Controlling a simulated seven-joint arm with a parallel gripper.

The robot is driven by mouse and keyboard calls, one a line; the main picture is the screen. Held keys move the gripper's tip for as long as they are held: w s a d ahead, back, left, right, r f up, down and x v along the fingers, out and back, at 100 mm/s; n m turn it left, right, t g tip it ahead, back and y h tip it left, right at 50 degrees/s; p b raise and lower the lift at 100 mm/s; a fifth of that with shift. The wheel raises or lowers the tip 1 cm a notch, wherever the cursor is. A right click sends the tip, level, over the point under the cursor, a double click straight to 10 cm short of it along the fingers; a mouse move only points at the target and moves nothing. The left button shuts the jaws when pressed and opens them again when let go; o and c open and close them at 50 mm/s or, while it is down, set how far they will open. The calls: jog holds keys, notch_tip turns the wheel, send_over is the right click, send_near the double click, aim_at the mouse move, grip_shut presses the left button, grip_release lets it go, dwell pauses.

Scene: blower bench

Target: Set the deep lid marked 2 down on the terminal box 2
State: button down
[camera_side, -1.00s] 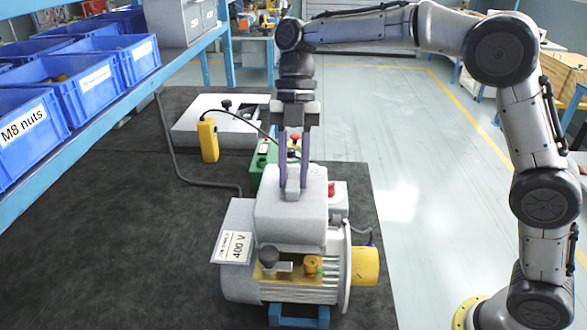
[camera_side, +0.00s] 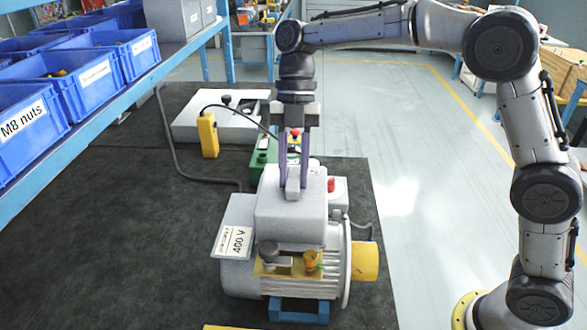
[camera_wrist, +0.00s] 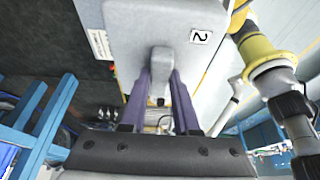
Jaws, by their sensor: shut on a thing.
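The deep lid marked 2 (camera_side: 288,222) is a light grey box-shaped cover with a raised grip tab on top. My gripper (camera_side: 292,186) is shut on that tab from above, with its purple fingers on either side. The lid sits over the top of the grey motor (camera_side: 235,278), where terminal box 2 is hidden from the side view. I cannot tell whether the lid is seated or slightly above the box. The wrist view shows the lid's face (camera_wrist: 125,35) with its "2" label, and my gripper (camera_wrist: 160,82) on the tab.
A brass plate with a dark knob and a brass knob (camera_side: 312,260) is at the motor's front. A red button (camera_side: 331,185) stands right of the lid. A green box (camera_side: 262,163) and yellow pendant (camera_side: 208,136) are behind. Blue bins (camera_side: 85,90) line the left shelf.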

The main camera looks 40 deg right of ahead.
jog(key=c, duration=0.6)
grip_release()
jog(key=v, duration=1.2)
